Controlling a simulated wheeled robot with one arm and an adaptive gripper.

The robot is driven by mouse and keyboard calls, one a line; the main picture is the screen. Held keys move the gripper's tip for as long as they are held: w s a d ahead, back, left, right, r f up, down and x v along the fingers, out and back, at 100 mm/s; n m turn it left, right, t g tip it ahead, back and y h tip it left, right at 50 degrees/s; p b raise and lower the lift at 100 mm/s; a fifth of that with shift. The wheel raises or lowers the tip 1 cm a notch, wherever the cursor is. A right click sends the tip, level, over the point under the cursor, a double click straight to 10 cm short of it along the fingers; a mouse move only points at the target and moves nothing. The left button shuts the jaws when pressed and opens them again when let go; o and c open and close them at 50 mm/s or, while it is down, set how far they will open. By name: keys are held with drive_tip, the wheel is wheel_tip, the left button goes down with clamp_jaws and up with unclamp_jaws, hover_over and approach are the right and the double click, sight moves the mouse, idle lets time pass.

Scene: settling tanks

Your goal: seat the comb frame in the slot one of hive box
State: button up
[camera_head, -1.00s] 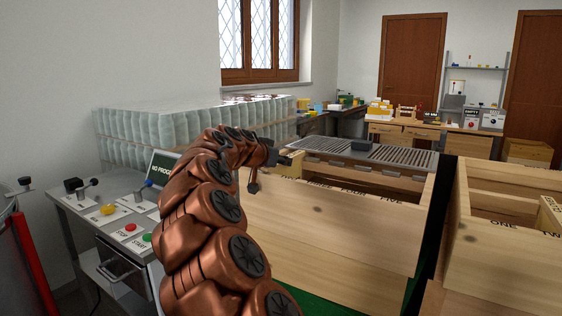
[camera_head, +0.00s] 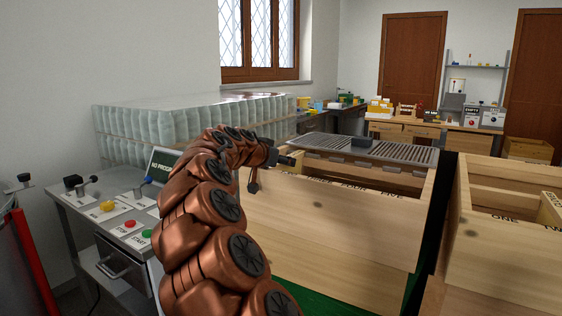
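The central hive box (camera_head: 330,222) is an open wooden box whose rim carries black slot words, with FOUR and FIVE partly readable. The slot one mark is hidden behind my arm and gripper. A second wooden box (camera_head: 480,250) at the right has the word ONE on its inner edge. My gripper (camera_head: 285,160) is dark and small at the end of my copper arm, by the left end of the central box. I cannot tell from here whether its fingers are open or hold anything. I cannot make out a comb frame clearly.
A control desk (camera_head: 115,215) with levers and buttons stands at the left. Stacked jars (camera_head: 160,135) are behind my arm. A narrow dark gap separates the boxes.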

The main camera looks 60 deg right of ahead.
drive_tip(key=v, duration=1.2)
idle(0.4)
drive_tip(key=shift+a, duration=0.1)
